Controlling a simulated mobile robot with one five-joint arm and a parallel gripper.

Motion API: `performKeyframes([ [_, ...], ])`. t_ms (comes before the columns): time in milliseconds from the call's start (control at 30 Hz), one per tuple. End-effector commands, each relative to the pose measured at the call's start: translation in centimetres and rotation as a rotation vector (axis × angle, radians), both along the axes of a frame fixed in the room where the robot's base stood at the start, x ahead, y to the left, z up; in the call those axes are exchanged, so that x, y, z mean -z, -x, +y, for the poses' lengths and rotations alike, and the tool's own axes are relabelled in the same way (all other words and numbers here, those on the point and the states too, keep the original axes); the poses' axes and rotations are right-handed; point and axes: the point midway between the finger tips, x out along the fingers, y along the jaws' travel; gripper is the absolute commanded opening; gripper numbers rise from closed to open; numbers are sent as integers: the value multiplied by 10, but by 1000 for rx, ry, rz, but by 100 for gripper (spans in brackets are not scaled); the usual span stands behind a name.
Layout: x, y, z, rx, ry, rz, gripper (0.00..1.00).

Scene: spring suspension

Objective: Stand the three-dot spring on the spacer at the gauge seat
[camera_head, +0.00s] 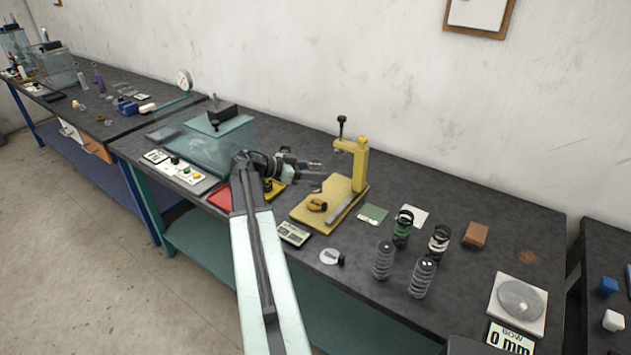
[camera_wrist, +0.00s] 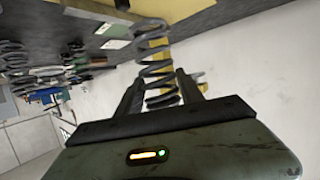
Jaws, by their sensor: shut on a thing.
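My gripper (camera_head: 314,172) is over the bench, left of the yellow gauge stand (camera_head: 361,165). In the wrist view, my gripper (camera_wrist: 160,92) is shut on a grey coil spring (camera_wrist: 155,68), which reaches out beyond the fingers. No dots can be read on it, and it cannot be made out in the head view. A small brass-coloured ring (camera_head: 317,205), perhaps the spacer, sits on the gauge's yellow base (camera_head: 300,216). I cannot tell whether the ring is at the seat. The held spring appears apart from the base.
The back right is mostly clear.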

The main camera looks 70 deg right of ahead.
Motion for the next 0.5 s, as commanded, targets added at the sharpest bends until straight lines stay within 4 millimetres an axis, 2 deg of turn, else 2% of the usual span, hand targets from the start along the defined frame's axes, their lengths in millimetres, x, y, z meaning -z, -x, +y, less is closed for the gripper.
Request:
performKeyframes([
  [100, 24, 5, -2, 8, 1, 0, 0],
  [200, 37, 9, -3, 13, 1, 0, 0],
  [500, 34, 11, -4, 16, 1, 0, 0],
])
